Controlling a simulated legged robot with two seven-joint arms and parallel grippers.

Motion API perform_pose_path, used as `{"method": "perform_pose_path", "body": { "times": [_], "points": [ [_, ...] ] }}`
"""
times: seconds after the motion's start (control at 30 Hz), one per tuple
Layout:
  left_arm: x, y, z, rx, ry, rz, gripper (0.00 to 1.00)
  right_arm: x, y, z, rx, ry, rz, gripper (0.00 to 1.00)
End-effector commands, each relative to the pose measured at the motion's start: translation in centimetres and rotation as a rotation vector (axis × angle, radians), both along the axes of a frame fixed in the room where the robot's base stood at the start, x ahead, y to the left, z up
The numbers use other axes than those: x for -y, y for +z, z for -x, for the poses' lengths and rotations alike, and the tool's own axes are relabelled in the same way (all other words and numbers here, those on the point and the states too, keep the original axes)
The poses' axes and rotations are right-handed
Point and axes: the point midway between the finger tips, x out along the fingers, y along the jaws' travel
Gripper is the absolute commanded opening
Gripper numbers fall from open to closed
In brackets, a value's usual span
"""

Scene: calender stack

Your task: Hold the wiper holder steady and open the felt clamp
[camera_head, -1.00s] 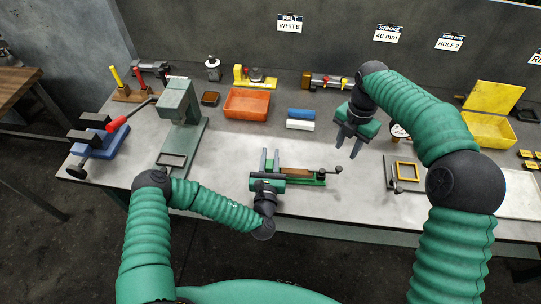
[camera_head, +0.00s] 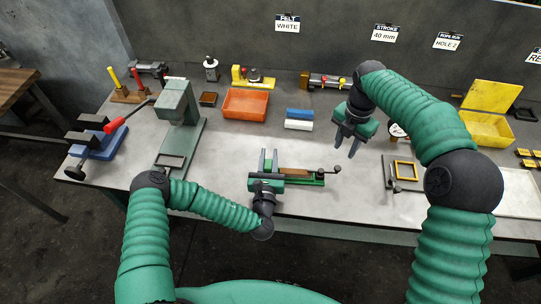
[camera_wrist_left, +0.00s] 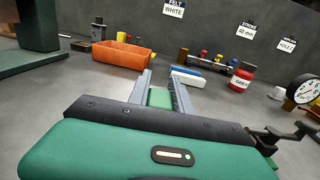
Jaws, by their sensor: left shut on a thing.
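The wiper holder (camera_head: 310,183) is a low green fixture with a brown strip on top, lying on the front middle of the bench. A crank-like black lever with ball knobs (camera_head: 337,170) is at its right end; I cannot tell whether the felt clamp is open. My left gripper (camera_head: 268,156) is shut on the holder's left end. In the left wrist view a green block (camera_wrist_left: 160,97) of the holder sits between the fingers. My right gripper (camera_head: 345,146) is open and empty, above the bench to the upper right of the holder, fingers pointing down.
A blue block (camera_head: 300,113) and a white block (camera_head: 298,125) lie behind the holder. An orange bin (camera_head: 246,104) stands behind to the left, and a green press (camera_head: 181,120) further left. A yellow frame (camera_head: 405,170) lies to the right. A wall sign (camera_head: 288,24) reads FELT WHITE.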

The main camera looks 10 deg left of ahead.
Motion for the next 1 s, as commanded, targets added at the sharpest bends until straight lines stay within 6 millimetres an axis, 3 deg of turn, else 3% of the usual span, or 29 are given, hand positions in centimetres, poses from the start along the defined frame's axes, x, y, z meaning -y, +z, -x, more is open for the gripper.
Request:
{"method": "perform_pose_path", "body": {
  "times": [0.03, 0.23, 0.37, 0.8, 1.0],
  "points": [
    [0.0, 0.0, 0.0, -0.002, -0.001, 0.0, 0.0, 0.0, 0.0, 0.0, 0.0, 0.0, 0.0, 0.26],
    [0.0, -0.1, 0.0, -0.002, -0.001, 0.0, 0.0, 0.0, 0.0, 0.0, 0.006, -0.039, -0.002, 0.0],
    [0.0, -0.1, 0.0, -0.002, -0.001, 0.0, 0.0, -0.3, 0.0, -0.3, 0.037, -0.252, -0.016, 0.0],
    [0.0, -0.1, 0.0, -0.002, -0.001, 0.0, 0.0, -0.8, 0.7, -1.6, 0.127, -1.656, -0.265, 0.0],
    [0.0, -0.1, 0.0, -0.002, -0.001, 0.0, 0.0, -0.7, 1.0, -1.9, 0.087, -2.116, -0.396, 0.0]
  ]
}}
